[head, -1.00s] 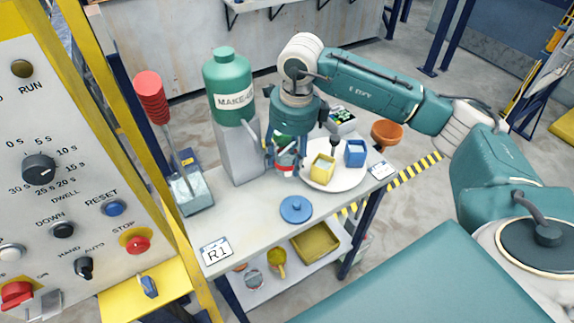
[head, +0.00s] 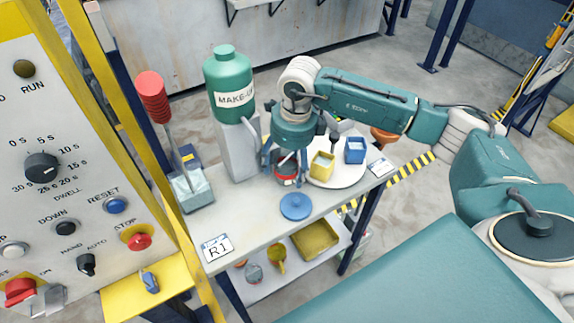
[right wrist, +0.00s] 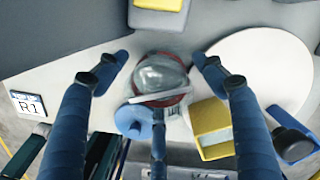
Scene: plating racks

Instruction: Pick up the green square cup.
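I cannot make out a green square cup in either view now. My right gripper (head: 286,172) points down over the bench, and its fingers are open. In the right wrist view the gripper (right wrist: 160,85) has its fingers spread around a red-rimmed round object with a clear grey dome (right wrist: 160,76). That object stands on the bench below the palm, and I see no grip on it. A yellow square cup (head: 321,167) and a blue square cup (head: 355,150) stand on a round white plate (head: 345,181) to the right. The yellow cup also shows in the right wrist view (right wrist: 211,127).
A blue round lid (head: 296,206) lies in front of the gripper. A green MAKE-UP bottle (head: 229,78) on a grey stand is close on the left. A red-handled tool (head: 151,88) stands in a holder further left. The bench front (head: 250,222) is mostly clear.

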